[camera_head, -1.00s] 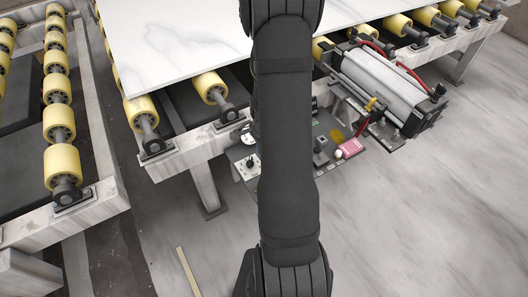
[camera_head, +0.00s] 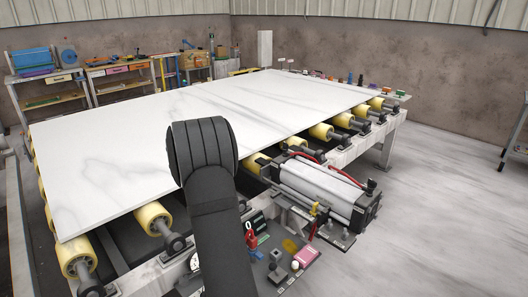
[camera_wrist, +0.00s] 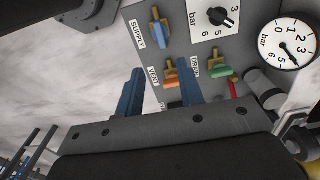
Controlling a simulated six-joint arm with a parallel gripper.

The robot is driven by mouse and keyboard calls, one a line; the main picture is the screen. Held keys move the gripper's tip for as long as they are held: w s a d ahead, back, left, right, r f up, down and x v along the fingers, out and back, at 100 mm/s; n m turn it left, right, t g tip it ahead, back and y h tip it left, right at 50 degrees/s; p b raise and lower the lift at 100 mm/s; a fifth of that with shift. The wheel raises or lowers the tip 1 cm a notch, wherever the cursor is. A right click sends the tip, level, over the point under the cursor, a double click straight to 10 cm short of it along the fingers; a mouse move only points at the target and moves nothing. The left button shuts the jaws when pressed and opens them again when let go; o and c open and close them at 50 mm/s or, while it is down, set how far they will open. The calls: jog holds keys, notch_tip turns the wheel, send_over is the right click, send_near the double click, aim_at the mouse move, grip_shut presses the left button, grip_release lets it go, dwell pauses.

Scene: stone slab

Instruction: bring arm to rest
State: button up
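My arm (camera_head: 212,225) rises in the lower middle of the head view and hides most of my gripper. I cannot tell whether a finger touches the panel.
A pressure gauge (camera_wrist: 285,45) and a black knob (camera_wrist: 221,17) are beside the levers. A large white stone slab (camera_head: 110,150) lies on yellow rollers (camera_head: 154,217). A silver cylinder (camera_head: 318,187) is right of my arm. Open floor (camera_head: 450,210) lies farther right.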

notch_tip(320, 180, down, 13)
jog(key=shift+r, duration=0.1)
dwell(0.5)
jog(key=shift+r, duration=0.1)
notch_tip(320, 180, up, 17)
notch_tip(320, 180, down, 18)
jog(key=shift+r, duration=0.25)
jog(key=n, duration=1)
dwell(1.2)
dwell(0.4)
